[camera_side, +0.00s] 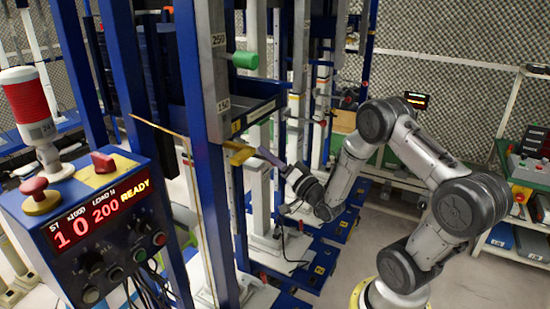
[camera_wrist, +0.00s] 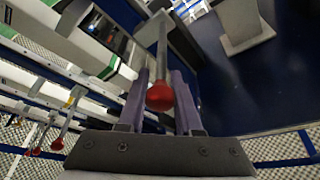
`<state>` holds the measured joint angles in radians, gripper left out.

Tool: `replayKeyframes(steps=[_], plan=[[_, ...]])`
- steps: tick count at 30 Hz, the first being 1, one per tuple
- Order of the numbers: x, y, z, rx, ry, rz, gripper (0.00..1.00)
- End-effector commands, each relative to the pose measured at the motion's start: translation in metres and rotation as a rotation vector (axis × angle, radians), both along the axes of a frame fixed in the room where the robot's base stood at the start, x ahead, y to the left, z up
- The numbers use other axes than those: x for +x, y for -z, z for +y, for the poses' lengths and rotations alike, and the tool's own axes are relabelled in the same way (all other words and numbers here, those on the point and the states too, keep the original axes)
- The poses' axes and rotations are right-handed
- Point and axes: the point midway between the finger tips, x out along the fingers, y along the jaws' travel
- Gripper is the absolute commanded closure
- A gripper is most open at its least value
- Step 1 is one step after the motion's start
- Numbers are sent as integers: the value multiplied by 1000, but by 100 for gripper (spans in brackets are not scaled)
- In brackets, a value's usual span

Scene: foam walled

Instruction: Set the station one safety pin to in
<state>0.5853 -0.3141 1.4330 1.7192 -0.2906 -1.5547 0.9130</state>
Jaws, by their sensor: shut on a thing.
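A safety pin with a grey shaft and a red ball knob (camera_wrist: 160,97) shows in the wrist view, lying lengthwise between the two purple fingers of my gripper (camera_wrist: 161,78). My gripper is shut on it near the knob. In the side view my gripper (camera_side: 263,153) is beside the blue upright of the nearest station, close to a yellow block (camera_side: 240,154) on that upright. The pin cannot be made out in the side view. Whether its far end sits in a hole cannot be told.
A green cylinder (camera_side: 245,60) sticks out higher on the upright (camera_side: 221,90). More blue stations stand behind. Other red-knobbed rods (camera_wrist: 57,143) hang at left.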

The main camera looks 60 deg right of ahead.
Motion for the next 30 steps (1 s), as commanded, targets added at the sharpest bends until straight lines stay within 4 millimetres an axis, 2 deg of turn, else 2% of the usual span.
replayKeyframes(steps=[3,9,13,21,22,26,27,30], plan=[[30,1,1,0,-3,3,100],[63,1,0,1,1,3,100],[71,1,0,2,2,2,100],[72,0,0,1,1,2,100],[72,0,0,1,1,2,63],[71,0,0,1,1,1,40],[71,0,0,1,1,1,36],[71,0,0,1,1,1,36]])
